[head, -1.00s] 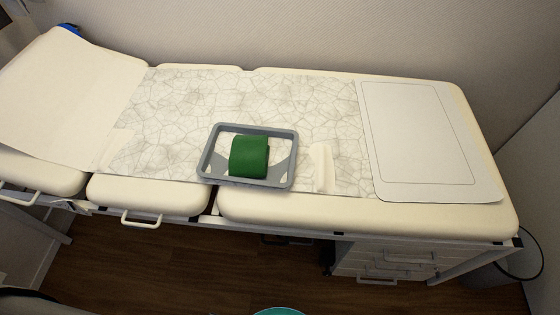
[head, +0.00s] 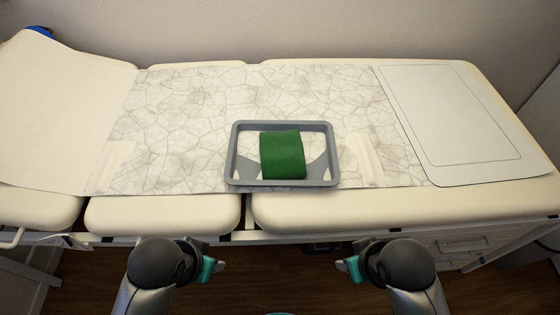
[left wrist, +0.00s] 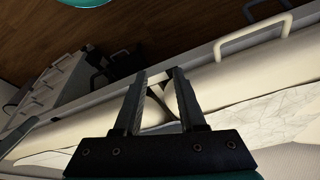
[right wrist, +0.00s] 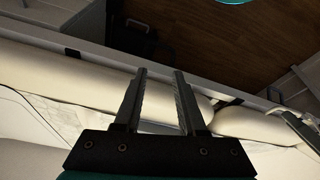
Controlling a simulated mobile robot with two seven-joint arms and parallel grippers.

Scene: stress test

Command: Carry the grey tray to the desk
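The grey tray (head: 281,184) is a rectangular frame with raised rims. It lies on a marbled sheet (head: 195,120) on the padded cream couch, near its front edge. A green folded block (head: 283,155) sits in the tray. In the head view my left gripper (head: 215,265) is in front of the couch edge, left of the tray. My right gripper (head: 345,264) is in front of the edge, right of the tray. Both are apart from the tray. In the wrist views the left fingers (left wrist: 157,80) and the right fingers (right wrist: 160,75) stand apart with nothing between them.
A pale outlined board (head: 450,120) lies on the couch at the right. Flat pale strips (head: 367,160) lie beside the tray. The raised cream headrest (head: 60,110) is at the left. Drawers (head: 460,244) stand under the couch at the right.

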